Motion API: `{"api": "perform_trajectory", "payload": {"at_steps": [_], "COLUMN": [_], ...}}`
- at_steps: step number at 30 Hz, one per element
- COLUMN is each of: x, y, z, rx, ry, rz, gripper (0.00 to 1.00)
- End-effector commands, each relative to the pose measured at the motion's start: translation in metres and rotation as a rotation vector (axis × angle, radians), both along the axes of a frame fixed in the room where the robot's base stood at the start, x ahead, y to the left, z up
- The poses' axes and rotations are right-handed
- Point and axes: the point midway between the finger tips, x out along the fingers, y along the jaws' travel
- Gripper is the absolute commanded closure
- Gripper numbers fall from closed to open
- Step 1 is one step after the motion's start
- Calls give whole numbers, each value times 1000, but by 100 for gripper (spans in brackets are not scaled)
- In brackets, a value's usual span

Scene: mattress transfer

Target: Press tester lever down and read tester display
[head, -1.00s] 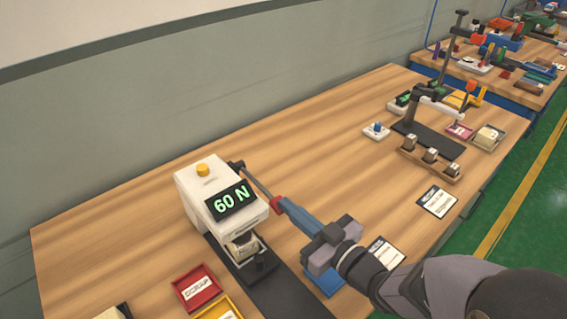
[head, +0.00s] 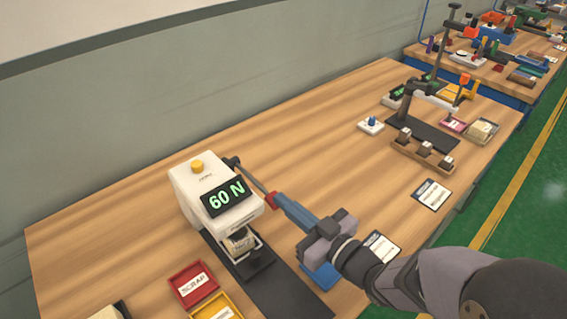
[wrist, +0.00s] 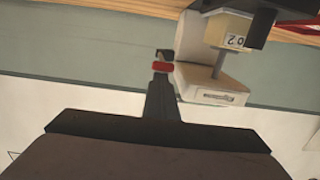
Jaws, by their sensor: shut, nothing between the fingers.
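The white tester (head: 208,187) stands on the table with a yellow button on top. Its display (head: 223,197) reads "60 N" in green. The tester lever (head: 250,178) is a dark rod slanting down from the tester's side to a red knob (head: 271,200). My gripper (head: 280,203) is shut and empty, its fingertips at the red knob, seemingly touching it. The wrist view shows the knob (wrist: 162,67) just beyond the fingertips. A tan labelled block (head: 239,243) sits under the tester head; the wrist view, upside down, shows the plunger (wrist: 218,65) reaching it.
A red SCRAP tray (head: 194,285) and a yellow tray (head: 216,308) lie in front of the tester. A blue tray (head: 322,275) and a white card (head: 381,246) are near my gripper. A second fixture (head: 421,137) stands farther right. The table behind the tester is clear.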

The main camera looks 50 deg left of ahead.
Motion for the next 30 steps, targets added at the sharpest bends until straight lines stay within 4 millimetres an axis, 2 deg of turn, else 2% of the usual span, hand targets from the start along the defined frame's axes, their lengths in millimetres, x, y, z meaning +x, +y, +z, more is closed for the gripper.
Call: {"api": "perform_trajectory", "payload": {"at_steps": [1, 2, 7, 11, 21, 22, 24, 30], "x": [-5, -5, -5, -5, -3, -3, -1, 1], "y": [-8, -8, -10, -14, -27, -30, -49, -94], "z": [-64, -63, -51, -33, 41, 44, 38, 37], "rx": [-207, -206, -184, -149, 0, 10, 8, 13], "ry": [11, 11, 10, 8, 2, 2, 3, 1], "rz": [-8, -8, -7, -4, 4, 2, -3, -6], "gripper": [100, 100, 100, 100, 100, 100, 100, 100]}}
